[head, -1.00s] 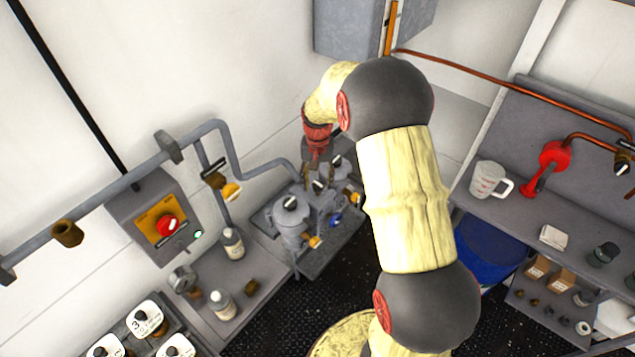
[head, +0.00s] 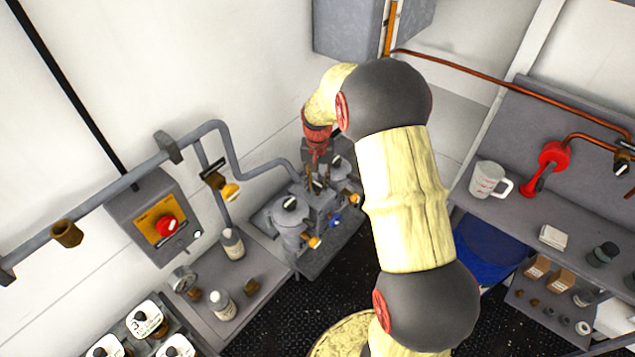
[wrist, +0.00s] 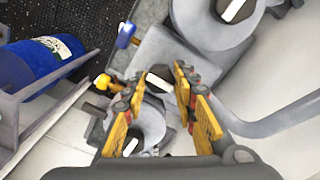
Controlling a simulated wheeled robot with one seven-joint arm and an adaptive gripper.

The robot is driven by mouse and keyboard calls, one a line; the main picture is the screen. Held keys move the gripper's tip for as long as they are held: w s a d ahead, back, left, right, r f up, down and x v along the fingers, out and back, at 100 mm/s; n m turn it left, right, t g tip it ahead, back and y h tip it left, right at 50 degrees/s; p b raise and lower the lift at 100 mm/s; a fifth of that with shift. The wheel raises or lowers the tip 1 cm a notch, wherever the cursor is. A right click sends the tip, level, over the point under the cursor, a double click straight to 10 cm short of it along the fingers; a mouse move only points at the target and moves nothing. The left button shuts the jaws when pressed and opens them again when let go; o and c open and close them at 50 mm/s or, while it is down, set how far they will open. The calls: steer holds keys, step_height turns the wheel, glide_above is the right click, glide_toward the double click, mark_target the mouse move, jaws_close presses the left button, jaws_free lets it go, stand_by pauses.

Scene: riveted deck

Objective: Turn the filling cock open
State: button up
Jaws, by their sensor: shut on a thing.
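A grey twin-pot unit (head: 291,232) stands against the wall in the head view. Between the pots is a small dark knob with a white bar (wrist: 158,82), seen in the wrist view. No label shows whether this is the filling cock. My gripper (head: 318,184) points down at the middle of the unit. In the wrist view its yellow-padded fingers (wrist: 159,79) stand on either side of the knob and are shut on it. The fingers hide part of the knob in the head view.
Small valves with yellow (wrist: 103,82) and blue (wrist: 126,35) parts stick out of the unit close to my fingers. A grey pipe (head: 240,161) runs along the wall behind. Bottles (head: 232,243) stand on the left bench.

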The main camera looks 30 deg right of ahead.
steer(key=shift+c, duration=0.8)
steer(key=n, duration=0.3)
steer(key=shift+n+p, duration=0.3)
steer(key=shift+n, duration=0.1)
steer(key=n, duration=1)
steer(key=shift+p, duration=0.4)
steer(key=shift+n, duration=2)
steer(key=o, duration=1.1)
